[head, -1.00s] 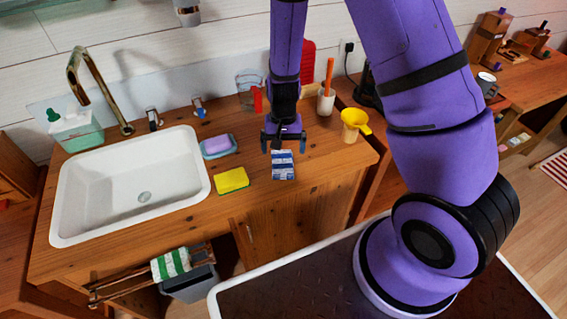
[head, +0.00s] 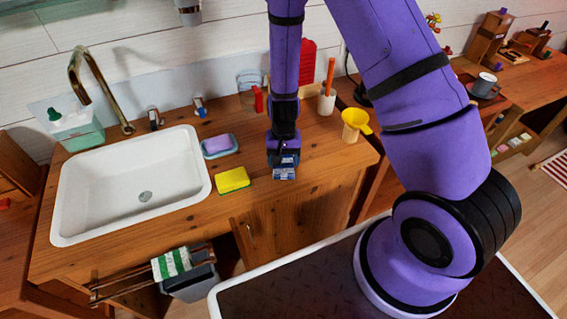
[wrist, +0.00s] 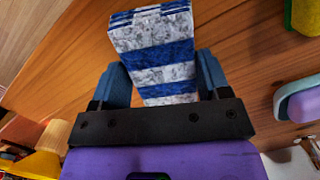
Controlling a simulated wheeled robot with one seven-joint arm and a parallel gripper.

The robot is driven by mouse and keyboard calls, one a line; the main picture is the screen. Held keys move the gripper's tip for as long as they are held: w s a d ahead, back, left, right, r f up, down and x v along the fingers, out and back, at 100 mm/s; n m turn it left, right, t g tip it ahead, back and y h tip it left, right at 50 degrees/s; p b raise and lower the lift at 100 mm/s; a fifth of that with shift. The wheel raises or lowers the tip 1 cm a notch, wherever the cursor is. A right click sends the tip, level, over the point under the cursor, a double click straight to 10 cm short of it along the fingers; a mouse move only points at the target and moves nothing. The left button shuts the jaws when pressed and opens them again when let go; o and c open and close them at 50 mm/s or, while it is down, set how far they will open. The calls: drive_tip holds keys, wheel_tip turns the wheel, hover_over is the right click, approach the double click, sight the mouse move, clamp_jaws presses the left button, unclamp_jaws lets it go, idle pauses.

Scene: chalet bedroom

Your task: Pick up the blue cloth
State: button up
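The blue cloth (wrist: 160,52) is a folded cloth with blue and white stripes. It lies on the wooden counter, right of the sink and the yellow sponge. In the head view only its near end (head: 284,174) shows below my gripper (head: 284,160). In the wrist view my gripper (wrist: 162,82) has its two blue fingers apart, one on each side of the cloth. The cloth lies between them. A narrow gap seems to show beside the fingers, and I cannot tell whether they touch it.
Left of the cloth are a yellow sponge (head: 232,180), a soap dish (head: 219,146) and a white sink (head: 130,187). Behind are a red-handled jug (head: 251,92) and a utensil holder (head: 326,103). The counter around the cloth is clear.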

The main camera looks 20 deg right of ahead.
drive_tip(key=c, duration=0.4)
drive_tip(key=shift+r, duration=0.1)
drive_tip(key=shift+r, duration=0.7)
wheel_tip(320, 180, up, 2)
drive_tip(key=shift+r, duration=0.1)
drive_tip(key=s+a, duration=0.3)
drive_tip(key=s, duration=0.1)
drive_tip(key=s+a+r, duration=0.1)
drive_tip(key=s+a, duration=0.2)
drive_tip(key=s, duration=0.1)
drive_tip(key=s+a, duration=0.3)
drive_tip(key=s, duration=0.2)
drive_tip(key=shift+a+r, duration=0.15)
drive_tip(key=shift+a, duration=0.05)
